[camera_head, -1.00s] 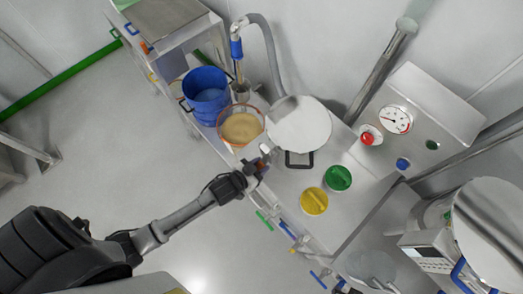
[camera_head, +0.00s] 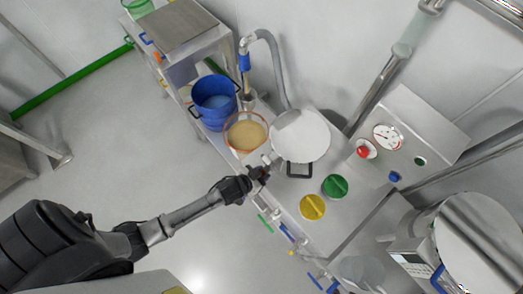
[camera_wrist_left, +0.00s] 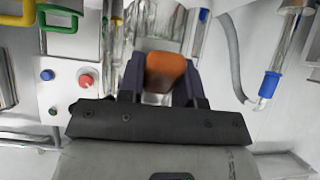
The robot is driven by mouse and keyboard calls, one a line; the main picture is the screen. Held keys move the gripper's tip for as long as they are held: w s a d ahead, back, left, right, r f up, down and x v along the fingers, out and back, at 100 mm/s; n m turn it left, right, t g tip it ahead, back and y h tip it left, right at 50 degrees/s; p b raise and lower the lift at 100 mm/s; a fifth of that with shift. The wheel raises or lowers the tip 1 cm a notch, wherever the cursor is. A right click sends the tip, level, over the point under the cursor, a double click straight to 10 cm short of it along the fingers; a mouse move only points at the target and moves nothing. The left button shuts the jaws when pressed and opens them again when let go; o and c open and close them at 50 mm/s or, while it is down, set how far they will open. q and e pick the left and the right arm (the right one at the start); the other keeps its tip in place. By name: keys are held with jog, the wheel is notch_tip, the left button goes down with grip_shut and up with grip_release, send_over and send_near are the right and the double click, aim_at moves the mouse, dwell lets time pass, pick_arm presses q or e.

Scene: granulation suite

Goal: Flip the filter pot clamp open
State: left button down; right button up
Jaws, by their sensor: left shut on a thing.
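The filter pot (camera_head: 300,136) shows in the head view as a pale round lid on the steel bench, with a dark square handle at its near side. My left gripper (camera_head: 260,172) is at the pot's near-left side. In the left wrist view its dark fingers (camera_wrist_left: 163,82) are shut on an orange grip (camera_wrist_left: 165,70), which looks like the clamp's handle. The rest of the clamp is mostly hidden by the gripper, and I cannot tell its exact angle. My right gripper is in neither view.
A bowl of tan material (camera_head: 246,133) and a blue pot (camera_head: 214,100) stand left of the filter pot. A gauge panel (camera_head: 405,135) stands behind. The floor at left is clear.

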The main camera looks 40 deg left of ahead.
pick_arm(q)
jog(key=c, duration=0.8)
grip_release()
jog(key=shift+s+r, duration=0.1)
jog(key=v, duration=1.3)
jog(key=shift+s+r+p, duration=0.15)
jog(key=shift+s+p, duration=0.05)
jog(key=shift+p, duration=0.1)
jog(key=shift+a, duration=0.15)
